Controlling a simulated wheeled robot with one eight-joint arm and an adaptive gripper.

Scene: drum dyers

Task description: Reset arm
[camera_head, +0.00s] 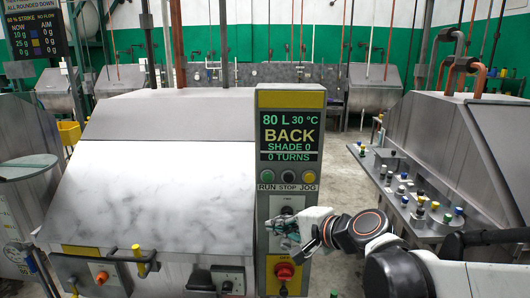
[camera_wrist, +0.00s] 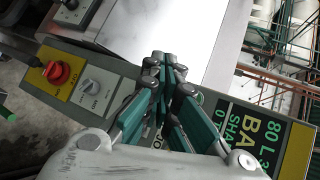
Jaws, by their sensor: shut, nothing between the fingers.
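My gripper (camera_head: 287,232) is in front of the control panel of the drum machine, near the rotary switch below the run, stop and jog buttons. In the wrist view my gripper (camera_wrist: 166,62) has its green and grey fingers together with nothing between them. The panel (camera_head: 290,158) has a screen reading 80 L, 30 °C, BACK, SHADE 0, 0 TURNS. A red knob (camera_head: 285,271) on yellow shows below my gripper, and the red knob also shows in the wrist view (camera_wrist: 56,72), beside a white rotary switch (camera_wrist: 91,88). Whether the fingers touch the panel I cannot tell.
The drum machine's sloped steel cover (camera_head: 165,175) fills the left, with a dark handle (camera_head: 135,256) at its front. A bench with coloured knobs (camera_head: 425,200) stands at the right. The grey floor (camera_head: 335,180) between is open. A dark display (camera_head: 35,35) hangs upper left.

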